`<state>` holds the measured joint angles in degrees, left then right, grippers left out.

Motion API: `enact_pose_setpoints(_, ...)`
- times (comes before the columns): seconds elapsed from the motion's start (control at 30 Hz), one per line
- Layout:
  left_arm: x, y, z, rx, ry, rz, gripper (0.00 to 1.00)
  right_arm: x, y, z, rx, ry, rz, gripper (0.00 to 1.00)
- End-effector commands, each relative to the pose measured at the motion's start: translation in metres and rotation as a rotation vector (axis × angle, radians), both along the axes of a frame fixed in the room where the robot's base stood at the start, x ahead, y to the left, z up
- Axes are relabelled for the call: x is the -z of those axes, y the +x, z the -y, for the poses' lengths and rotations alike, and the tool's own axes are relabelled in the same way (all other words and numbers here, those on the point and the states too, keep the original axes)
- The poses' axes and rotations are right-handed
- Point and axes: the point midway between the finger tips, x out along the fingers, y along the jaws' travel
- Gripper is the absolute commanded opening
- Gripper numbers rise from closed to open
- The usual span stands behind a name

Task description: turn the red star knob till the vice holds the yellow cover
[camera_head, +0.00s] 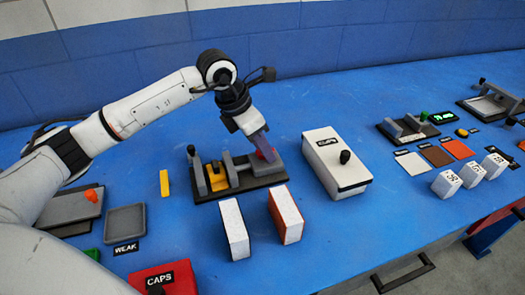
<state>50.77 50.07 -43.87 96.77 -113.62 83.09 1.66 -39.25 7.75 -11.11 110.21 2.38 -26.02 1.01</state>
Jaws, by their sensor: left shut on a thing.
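The vice (240,187) is a dark base with grey jaws in the middle of the blue table. The yellow cover (217,180) stands between its jaws; I cannot tell whether both jaws touch it. The red star knob (267,155) is at the vice's right end, partly hidden by my gripper. My left gripper (263,146) reaches down from above and is shut on the red star knob. My right gripper is out of view.
A yellow strip (164,183) lies left of the vice. Two upright blocks, one white (233,228) and one red-sided (285,213), stand in front. A white lidded box (337,165) is at right. A grey tray (125,222) and red CAPS box (165,280) are at left.

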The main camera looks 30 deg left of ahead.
Motion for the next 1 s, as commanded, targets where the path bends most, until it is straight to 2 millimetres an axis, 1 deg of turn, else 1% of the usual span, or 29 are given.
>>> enact_pose_setpoints(0.03, 0.0005, 0.0018, -0.0016, 0.043, -0.001, 0.004, 0.16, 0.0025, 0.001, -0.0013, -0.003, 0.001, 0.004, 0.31)
enact_pose_setpoints(0.2, -0.0003, 0.0028, -0.0026, 0.203, -0.001, 0.005, 0.16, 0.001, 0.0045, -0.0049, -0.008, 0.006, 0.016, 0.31)
enact_pose_setpoints(0.4, -0.0011, 0.0047, -0.0034, 0.393, -0.001, 0.005, 0.16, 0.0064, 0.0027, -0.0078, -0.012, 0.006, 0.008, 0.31)
enact_pose_setpoints(1.0, -0.0016, 0.0101, -0.0041, 0.965, -0.002, 0.005, 0.16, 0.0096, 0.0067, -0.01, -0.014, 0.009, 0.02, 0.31)
